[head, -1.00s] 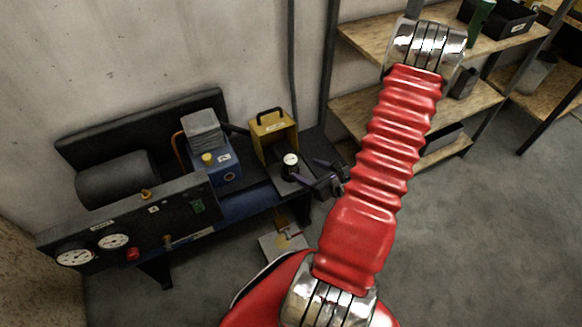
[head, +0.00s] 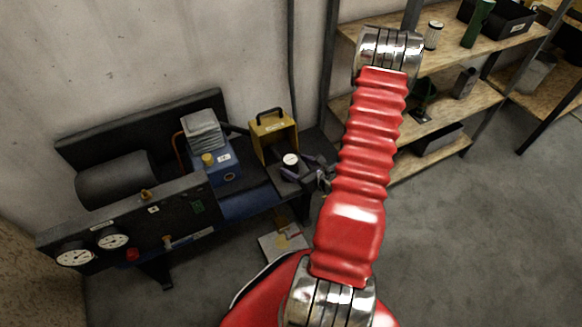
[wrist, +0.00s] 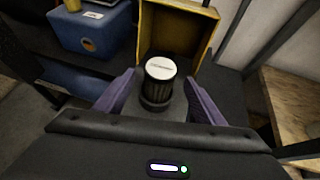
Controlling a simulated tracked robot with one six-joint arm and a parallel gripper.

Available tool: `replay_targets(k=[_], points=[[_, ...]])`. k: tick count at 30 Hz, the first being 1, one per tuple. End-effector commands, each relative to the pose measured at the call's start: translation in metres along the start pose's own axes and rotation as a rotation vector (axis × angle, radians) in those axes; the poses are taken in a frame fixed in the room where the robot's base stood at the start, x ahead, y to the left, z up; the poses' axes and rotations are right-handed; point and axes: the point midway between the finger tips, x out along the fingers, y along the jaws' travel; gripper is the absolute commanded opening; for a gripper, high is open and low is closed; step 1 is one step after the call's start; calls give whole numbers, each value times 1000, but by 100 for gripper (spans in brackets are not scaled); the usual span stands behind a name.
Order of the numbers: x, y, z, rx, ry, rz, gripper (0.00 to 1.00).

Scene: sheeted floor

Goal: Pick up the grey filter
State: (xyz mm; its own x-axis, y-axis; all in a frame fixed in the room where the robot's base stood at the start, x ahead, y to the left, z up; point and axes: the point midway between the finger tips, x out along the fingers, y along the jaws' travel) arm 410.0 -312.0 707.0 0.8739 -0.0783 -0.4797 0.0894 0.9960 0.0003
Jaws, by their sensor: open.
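The filter is a dark ribbed cylinder with a pale printed top, upright in the wrist view (wrist: 160,82) on a round dark base. It also shows on the dark bench in the head view (head: 291,161), beside the yellow box. My gripper (head: 304,168) is open, with its two purple fingers on either side of the filter. In the wrist view my gripper (wrist: 160,95) has a finger to the left and one to the right of it, with small gaps. The filter's lower part is partly hidden by the base and my gripper.
A yellow open box with a handle (head: 273,135) stands right behind the filter. A blue unit with a grey top (head: 222,165) is to the left. Wooden shelves (head: 440,115) stand at right, with a pale cylinder (head: 433,36) and a black bin on top.

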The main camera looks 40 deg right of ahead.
Motion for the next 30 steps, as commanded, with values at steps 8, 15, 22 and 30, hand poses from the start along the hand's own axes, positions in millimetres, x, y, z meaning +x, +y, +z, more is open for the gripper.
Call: replay_targets(k=[8, 15, 22, 30], points=[[36, 1, -2, -2, 0, 2, 63], [42, 1, -2, 0, 0, 0, 63], [42, 1, -2, -1, 0, 1, 63], [42, 1, -2, -1, 0, 1, 56]])
